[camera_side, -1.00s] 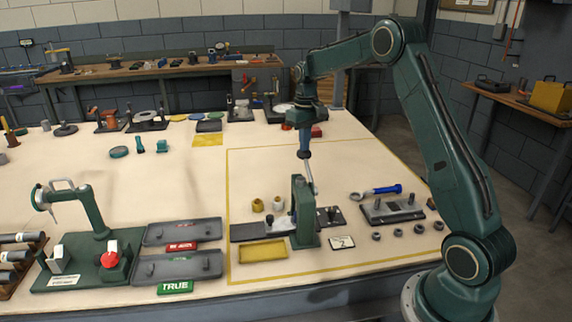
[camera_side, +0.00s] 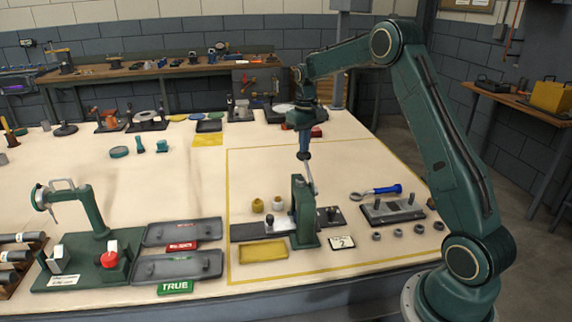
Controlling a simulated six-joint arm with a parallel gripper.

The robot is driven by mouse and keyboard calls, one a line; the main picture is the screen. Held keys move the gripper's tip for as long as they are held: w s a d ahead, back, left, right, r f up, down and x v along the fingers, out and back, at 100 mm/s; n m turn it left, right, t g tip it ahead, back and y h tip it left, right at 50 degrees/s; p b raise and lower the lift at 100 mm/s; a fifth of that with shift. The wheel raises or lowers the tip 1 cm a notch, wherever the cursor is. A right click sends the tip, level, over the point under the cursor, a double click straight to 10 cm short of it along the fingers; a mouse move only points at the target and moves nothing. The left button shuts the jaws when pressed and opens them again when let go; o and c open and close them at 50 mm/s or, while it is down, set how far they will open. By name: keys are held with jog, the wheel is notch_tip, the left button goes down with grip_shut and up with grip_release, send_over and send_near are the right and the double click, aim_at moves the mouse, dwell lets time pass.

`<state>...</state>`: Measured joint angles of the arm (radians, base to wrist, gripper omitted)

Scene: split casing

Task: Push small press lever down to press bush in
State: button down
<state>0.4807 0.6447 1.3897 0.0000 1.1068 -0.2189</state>
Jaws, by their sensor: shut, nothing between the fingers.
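The small press (camera_side: 304,217) is a green upright frame on a dark base, inside the yellow-outlined area of the table. Its lever (camera_side: 311,184) is a thin light rod that slants up and to the left from the press top. My gripper (camera_side: 304,156) points down at the lever's upper end, shut with nothing between its fingers. I cannot tell at this size whether it touches the lever. The bush under the press ram is too small to make out.
Two small cylinders, one yellow (camera_side: 257,205) and one pale (camera_side: 278,203), stand left of the press. A yellow tray (camera_side: 264,251) lies in front. A grey fixture block (camera_side: 392,210), a blue-handled tool (camera_side: 384,190) and several dark rings lie to the right.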

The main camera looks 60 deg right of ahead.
jog(key=shift+w+d+f, duration=0.2)
jog(key=shift+f, duration=0.55)
jog(key=shift+w+d+f, duration=0.15)
jog(key=shift+d+f, duration=0.05)
jog(key=shift+f, duration=0.55)
jog(key=shift+w+d+f, duration=0.2)
jog(key=shift+f, duration=0.55)
dwell(5.5)
